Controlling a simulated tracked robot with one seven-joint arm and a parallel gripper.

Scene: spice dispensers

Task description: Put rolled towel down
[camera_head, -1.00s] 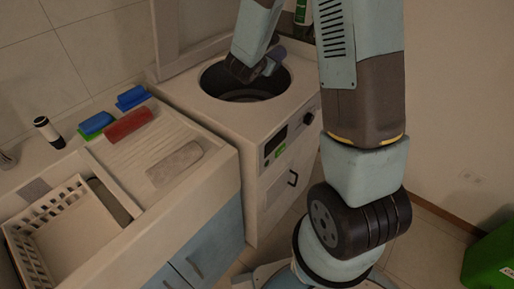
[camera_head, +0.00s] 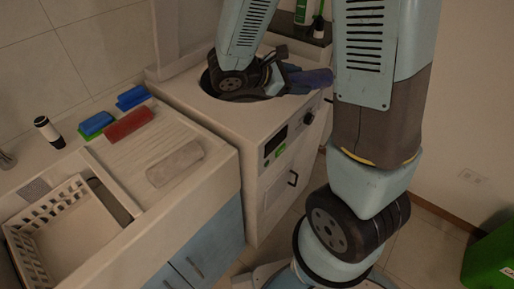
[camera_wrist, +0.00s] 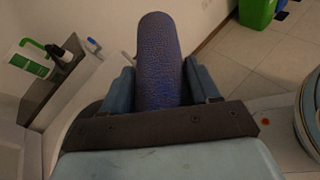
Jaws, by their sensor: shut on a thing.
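My gripper (camera_head: 288,78) is shut on a dark blue-purple rolled towel (camera_head: 311,80) at the right side of the top of the washing machine (camera_head: 228,105). In the wrist view the textured roll (camera_wrist: 159,50) stands out lengthwise between the two fingers of my gripper (camera_wrist: 160,88). Its near end is hidden by the gripper. In the head view the roll points to the right, close to the machine's front right corner. I cannot tell whether it touches the machine.
Bottles (camera_wrist: 32,58) stand behind the machine. A green bin (camera_head: 492,262) is at the right.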

